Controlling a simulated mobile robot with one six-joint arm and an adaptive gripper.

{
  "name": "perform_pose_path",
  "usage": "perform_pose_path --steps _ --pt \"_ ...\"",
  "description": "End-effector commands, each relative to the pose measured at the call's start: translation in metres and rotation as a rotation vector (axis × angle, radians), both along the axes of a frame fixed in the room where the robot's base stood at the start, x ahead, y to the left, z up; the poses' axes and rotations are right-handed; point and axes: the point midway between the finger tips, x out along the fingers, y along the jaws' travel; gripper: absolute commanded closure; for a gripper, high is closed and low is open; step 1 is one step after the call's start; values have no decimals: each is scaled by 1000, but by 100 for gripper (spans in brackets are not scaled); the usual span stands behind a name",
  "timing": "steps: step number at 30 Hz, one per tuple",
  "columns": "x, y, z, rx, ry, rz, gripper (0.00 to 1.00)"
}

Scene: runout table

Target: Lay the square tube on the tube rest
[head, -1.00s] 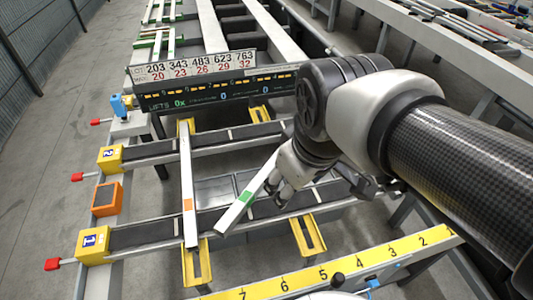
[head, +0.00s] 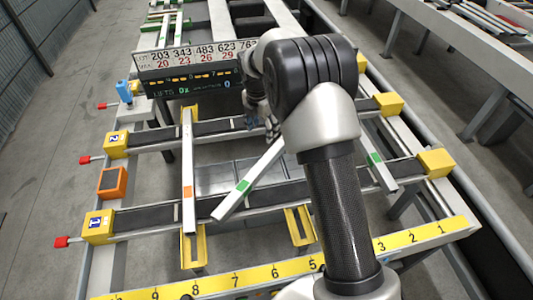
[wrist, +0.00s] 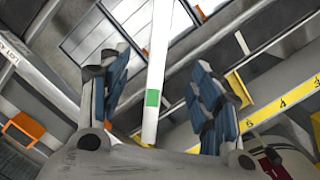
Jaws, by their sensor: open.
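A white square-looking tube with a green band (head: 246,183) lies slantwise over the near roller rail in the head view. Its far end is hidden behind my arm. A white tube with a green band also shows in the wrist view (wrist: 155,75), appearing between my fingers. My gripper (head: 262,118) is open, over the far rail, partly hidden by my arm; its blue-padded fingers show in the wrist view (wrist: 162,95) and do not close on the tube. Yellow trough-like brackets (head: 194,250) (head: 300,226) stand at the near side; I cannot tell which is the tube rest.
An orange-banded tube (head: 187,160) lies across both rails at left. Another green-banded tube (head: 378,165) lies at right of my arm. A yellow numbered scale (head: 220,283) runs along the front. A sign board (head: 190,60) stands behind the far rail.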

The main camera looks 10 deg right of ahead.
Motion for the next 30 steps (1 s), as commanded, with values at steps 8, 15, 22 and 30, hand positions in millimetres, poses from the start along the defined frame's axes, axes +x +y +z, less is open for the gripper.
perform_pose_path --steps 8,15,22,30 --pt "10 1 -37 -17 27 119 42" --pt "14 -4 -88 -17 27 117 42" --pt "18 -8 -132 -16 26 116 42" --pt "20 -9 -149 -16 24 116 42"
